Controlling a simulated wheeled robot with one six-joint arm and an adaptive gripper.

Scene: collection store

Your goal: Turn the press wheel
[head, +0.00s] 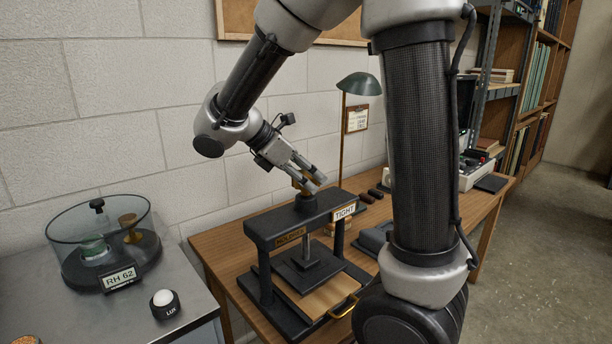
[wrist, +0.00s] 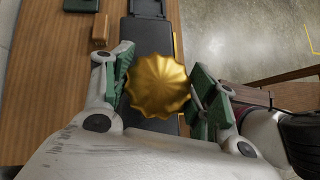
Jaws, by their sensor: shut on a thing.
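The press (head: 262,232) is a black frame with a central screw and a flat plate, standing on the wooden table. Its press wheel, a fluted brass knob (wrist: 157,85), sits at the top and shows large in the wrist view. In the head view the wheel (head: 306,187) is mostly covered by my fingers. My gripper (head: 309,180) comes down at a slant from the upper left onto the wheel. In the wrist view my gripper's green-padded fingers (wrist: 163,93) stand on both sides of the wheel, shut on it.
A green-shaded lamp (head: 359,84) stands behind the press, near the wall. A round glass case (head: 108,240) labelled "RH 62" and a small "LUX" sensor (head: 165,302) sit on the grey cabinet at left. Shelves stand at the right, with open floor beside the table.

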